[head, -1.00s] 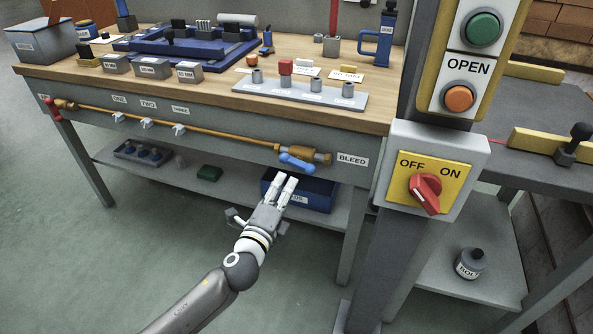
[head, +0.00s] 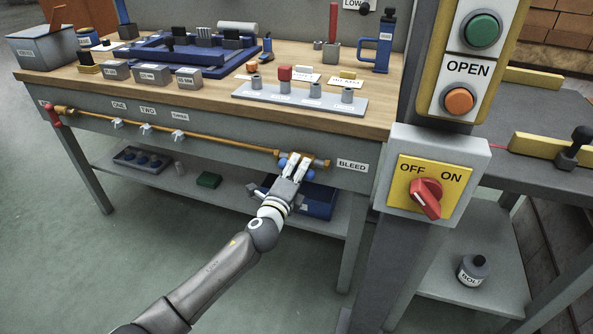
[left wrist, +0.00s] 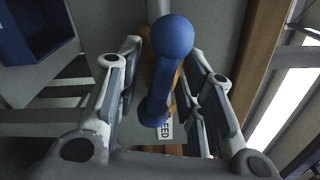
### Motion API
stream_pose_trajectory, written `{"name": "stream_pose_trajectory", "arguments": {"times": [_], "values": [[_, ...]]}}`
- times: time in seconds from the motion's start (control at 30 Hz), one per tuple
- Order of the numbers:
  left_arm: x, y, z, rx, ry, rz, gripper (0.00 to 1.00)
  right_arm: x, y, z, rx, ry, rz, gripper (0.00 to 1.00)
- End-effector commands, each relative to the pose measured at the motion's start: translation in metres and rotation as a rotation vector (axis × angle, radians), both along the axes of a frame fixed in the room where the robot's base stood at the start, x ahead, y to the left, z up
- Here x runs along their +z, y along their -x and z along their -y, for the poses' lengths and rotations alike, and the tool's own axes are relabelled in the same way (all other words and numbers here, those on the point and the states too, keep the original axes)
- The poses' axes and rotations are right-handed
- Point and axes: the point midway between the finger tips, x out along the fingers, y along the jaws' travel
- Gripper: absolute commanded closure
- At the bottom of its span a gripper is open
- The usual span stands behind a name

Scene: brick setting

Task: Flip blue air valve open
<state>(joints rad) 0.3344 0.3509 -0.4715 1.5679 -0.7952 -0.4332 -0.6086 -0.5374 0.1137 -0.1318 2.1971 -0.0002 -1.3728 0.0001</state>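The blue air valve handle (head: 283,162) sits on the brass valve body (head: 320,162) at the right end of the copper pipe under the bench top. My left gripper (head: 294,159) is at the handle and covers most of it. In the left wrist view the blue handle (left wrist: 172,50), with its round end, lies between the two fingers of my left gripper (left wrist: 163,65). The fingers stand apart on either side, with a visible gap to the handle. My right gripper is out of view.
The BLEED label (head: 352,165) is just right of the valve. A blue bin (head: 318,203) stands on the lower shelf below it. A grey post with the red OFF/ON switch (head: 426,198) stands to the right. A red-handled valve (head: 52,114) is at the pipe's left end.

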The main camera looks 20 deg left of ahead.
Motion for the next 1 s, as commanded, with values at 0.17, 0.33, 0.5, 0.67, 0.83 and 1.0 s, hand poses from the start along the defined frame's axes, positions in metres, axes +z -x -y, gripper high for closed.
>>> {"name": "stream_pose_trajectory", "arguments": {"times": [0.17, 0.33, 0.5, 0.67, 0.83, 1.0], "values": [[0.000, 0.000, 0.000, 0.000, 0.000, 0.000, 0.72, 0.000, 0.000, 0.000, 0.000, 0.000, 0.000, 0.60], [0.000, 0.000, 0.000, 0.000, 0.000, 0.000, 0.94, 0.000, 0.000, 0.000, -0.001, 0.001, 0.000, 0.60], [0.000, 0.000, 0.000, 0.000, 0.002, 0.000, 1.00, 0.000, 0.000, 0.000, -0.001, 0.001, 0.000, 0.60], [-0.001, 0.000, 0.001, 0.000, 0.132, -0.005, 1.00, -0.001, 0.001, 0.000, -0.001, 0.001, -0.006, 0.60], [-0.001, 0.001, 0.000, 0.000, 0.270, -0.010, 1.00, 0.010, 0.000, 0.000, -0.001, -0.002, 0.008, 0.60], [0.000, 0.000, 0.000, -0.001, 0.282, -0.011, 1.00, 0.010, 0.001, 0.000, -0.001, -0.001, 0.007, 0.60]]}}
